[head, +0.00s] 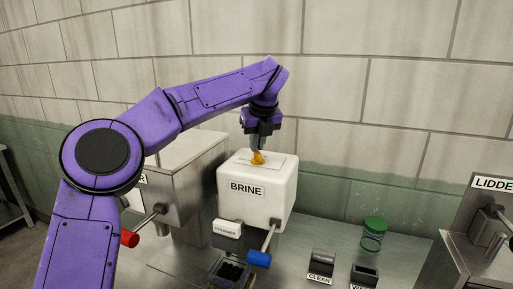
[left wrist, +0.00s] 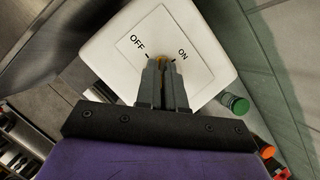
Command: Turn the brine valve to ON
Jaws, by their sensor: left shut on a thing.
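The white brine box (head: 250,200) labelled BRINE stands on the metal counter. The small orange-yellow brine valve handle (head: 257,158) sits on the plate on its top. My left gripper (head: 258,150) points down over the box and is shut on the handle. The left wrist view shows the OFF and ON marks on the plate (left wrist: 150,32), OFF on the left and ON on the right. There the gripper fingers (left wrist: 165,66) hide most of the handle (left wrist: 162,59), so I cannot tell which mark it points to. My right gripper is not in view.
A blue-ended lever (head: 259,258) sticks out below the box, and a red-ended lever (head: 129,238) is at its left. A green-lidded jar (head: 374,233) stands to the right. Small bins labelled CLEAN (head: 321,263) and beside it sit in front. The wall is close behind.

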